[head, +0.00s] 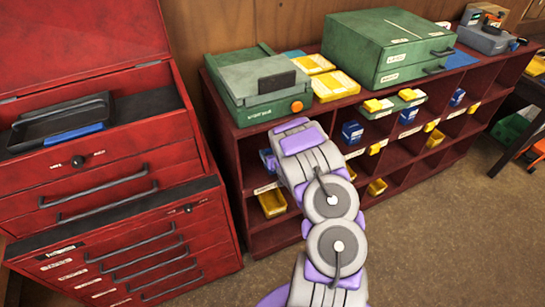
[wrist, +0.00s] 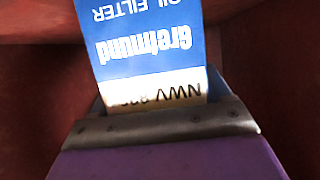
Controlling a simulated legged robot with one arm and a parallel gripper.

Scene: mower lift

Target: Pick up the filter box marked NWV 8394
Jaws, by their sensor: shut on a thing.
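A blue and white filter box (wrist: 150,45) fills the upper middle of the wrist view. Its print is upside down and reads "Gretmund" and "OIL FILTER". A pale strip at its near end shows "NWV" and digits that are partly cut off. My gripper (wrist: 160,118) is shut on this near end. In the head view my arm reaches to the left part of the red shelf unit (head: 238,160), and its links hide the gripper. A bit of blue box (head: 268,160) shows left of the arm there; I cannot tell whether it is the held one.
Red compartment walls surround the box in the wrist view. Other cubbies hold blue boxes (head: 352,132) and yellow bins (head: 272,204). Green cases (head: 388,45) stand on top of the unit. A red tool chest (head: 110,180) stands close on the left.

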